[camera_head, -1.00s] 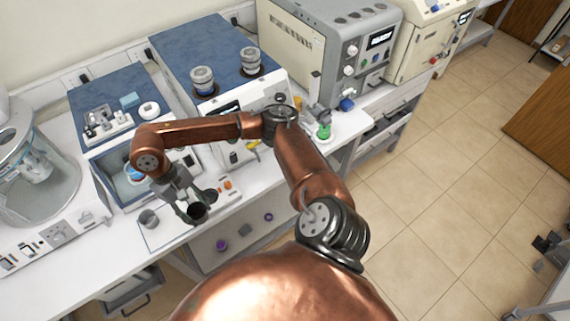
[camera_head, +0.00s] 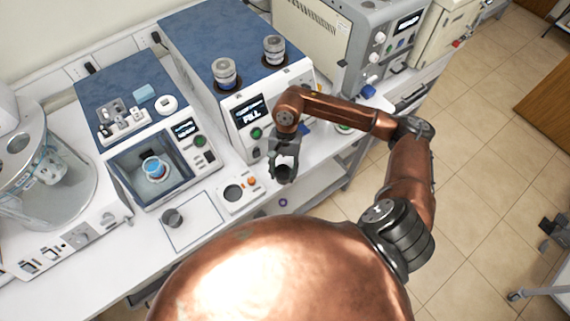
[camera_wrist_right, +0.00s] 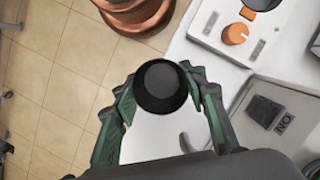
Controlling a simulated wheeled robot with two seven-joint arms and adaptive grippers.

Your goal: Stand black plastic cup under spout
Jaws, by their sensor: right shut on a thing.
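My right gripper (camera_head: 283,160) is shut on the black plastic cup (camera_head: 284,174), above the bench's front edge, in front of the machine with the FILL display (camera_head: 249,117). In the right wrist view the dark round cup (camera_wrist_right: 161,87) sits between the green-lined fingers (camera_wrist_right: 160,105). No spout can be made out; my arm and gripper cover part of the machine's front. My left gripper is not in view.
A small white device with orange knobs (camera_head: 234,204) stands left of the gripper. A grey cup (camera_head: 172,217) stands on an outlined white mat (camera_head: 198,229). An open-fronted chamber (camera_head: 119,178) holds a blue-rimmed vessel (camera_head: 154,168).

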